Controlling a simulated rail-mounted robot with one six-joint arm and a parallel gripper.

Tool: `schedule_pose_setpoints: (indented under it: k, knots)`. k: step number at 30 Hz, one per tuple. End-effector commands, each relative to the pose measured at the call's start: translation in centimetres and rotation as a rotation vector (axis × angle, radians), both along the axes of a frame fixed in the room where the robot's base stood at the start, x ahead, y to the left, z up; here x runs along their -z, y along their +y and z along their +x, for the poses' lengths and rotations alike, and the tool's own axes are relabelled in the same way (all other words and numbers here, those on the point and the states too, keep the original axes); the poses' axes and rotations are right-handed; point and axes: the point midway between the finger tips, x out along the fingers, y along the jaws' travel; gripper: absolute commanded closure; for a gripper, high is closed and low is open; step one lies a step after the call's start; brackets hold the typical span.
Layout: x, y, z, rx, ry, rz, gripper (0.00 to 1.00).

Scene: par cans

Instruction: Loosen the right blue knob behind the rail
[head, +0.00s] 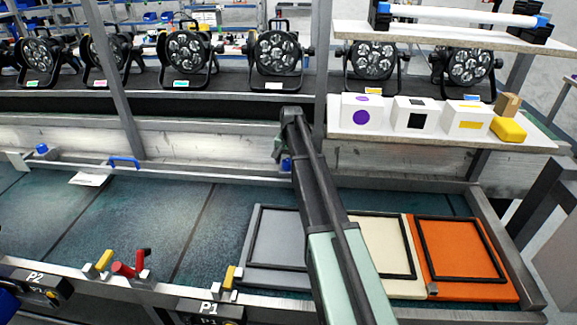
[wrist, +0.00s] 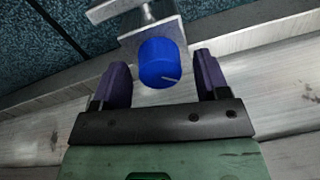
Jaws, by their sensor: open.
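The right blue knob (wrist: 160,66) shows in the wrist view, a round blue cap with a pale line on its face, mounted on a grey metal bracket (wrist: 150,34). My gripper (wrist: 161,72) is open, with one purple finger on each side of the knob. Gaps show between the fingers and the knob, so it is not held. In the head view a small part of the right knob (head: 287,164) shows beside my arm, which hides most of that spot. The left blue knob (head: 41,149) sits on the back rail at the far left.
A blue handle (head: 124,162) and a white paper (head: 90,179) are left along the rail. Grey, cream and orange framed panels (head: 462,250) lie at the front right. A shelf with white boxes (head: 362,116) stands above right. The teal bed at left is mostly clear.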

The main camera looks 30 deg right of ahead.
Motion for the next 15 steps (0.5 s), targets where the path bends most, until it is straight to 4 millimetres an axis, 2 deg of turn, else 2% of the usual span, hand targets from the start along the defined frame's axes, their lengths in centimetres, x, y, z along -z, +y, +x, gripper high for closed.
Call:
schedule_pose_setpoints:
  k: [2, 11, 12, 15]
  knots:
    - [-0.12, 0.01, -0.01, 0.000, 0.000, 0.000, 0.32]
    - [-0.12, 0.00, 0.00, 0.000, 0.000, 0.000, 0.78]
    - [-0.12, 0.00, 0.00, 0.000, 0.000, 0.000, 0.81]
    - [-0.11, 0.00, 0.02, -0.033, 0.000, 0.000, 0.81]
